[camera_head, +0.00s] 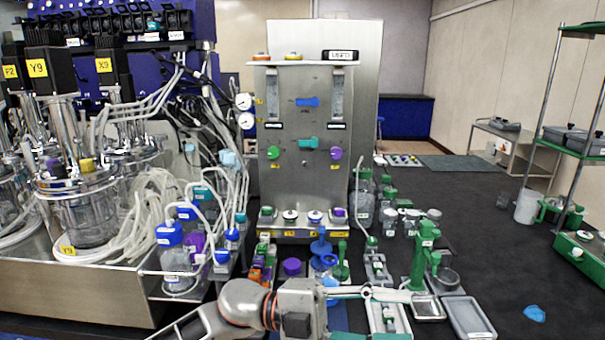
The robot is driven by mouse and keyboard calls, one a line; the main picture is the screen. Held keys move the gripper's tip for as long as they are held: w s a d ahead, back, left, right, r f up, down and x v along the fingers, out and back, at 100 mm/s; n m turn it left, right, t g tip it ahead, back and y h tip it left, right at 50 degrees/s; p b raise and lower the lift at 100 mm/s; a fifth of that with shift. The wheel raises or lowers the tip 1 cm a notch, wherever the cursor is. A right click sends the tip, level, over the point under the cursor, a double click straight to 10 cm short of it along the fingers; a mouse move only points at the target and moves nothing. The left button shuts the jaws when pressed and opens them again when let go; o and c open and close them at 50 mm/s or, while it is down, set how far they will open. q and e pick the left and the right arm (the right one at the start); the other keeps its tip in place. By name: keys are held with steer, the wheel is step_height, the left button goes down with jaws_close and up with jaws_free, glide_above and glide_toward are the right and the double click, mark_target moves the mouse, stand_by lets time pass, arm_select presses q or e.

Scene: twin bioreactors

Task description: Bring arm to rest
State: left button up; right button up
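My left arm comes in from the lower left, low across the front of the bench. Its grey wrist leads to my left gripper (405,294), which points right over the small fixtures at the front. The gripper shows side-on and its fingers overlap the items behind, so I cannot tell whether it is open or shut, or whether it touches anything. My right gripper is not in view.
Glass bioreactors (92,208) with tubing and a metal tray stand at the left. A steel control panel (306,150) stands at centre. A green stand (424,248) and a grey tray (468,318) are near the gripper. The dark bench at right is mostly clear, with a blue item (534,313).

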arm_select(q)
steer(key=w+a+f+n+t, duration=0.6)
steer(key=w+a+n+t, duration=0.2)
steer(key=n+t, duration=0.85)
steer(key=w+a+f+n+t+y, duration=0.1)
steer(key=a+f+n+t+y, duration=0.5)
steer(key=a+f+n+y, duration=0.45)
steer(key=s+a+f+n+g+y, duration=0.1)
steer(key=s+a+f+g+y, duration=0.1)
steer(key=s+a+f, duration=0.3)
steer(key=s+a+f+n+g+y, duration=0.1)
steer(key=s+a+f, duration=0.3)
steer(key=f, duration=0.8)
steer(key=s+a+f+n+g+y, duration=0.1)
steer(key=s+a+f+g+y, duration=0.2)
steer(key=s+a+f, duration=0.2)
step_height(320, 180, down, 4)
steer(key=s, duration=0.2)
steer(key=shift+s+a+f+n, duration=0.2)
steer(key=shift+s+a+n, duration=0.1)
steer(key=shift+a, duration=0.05)
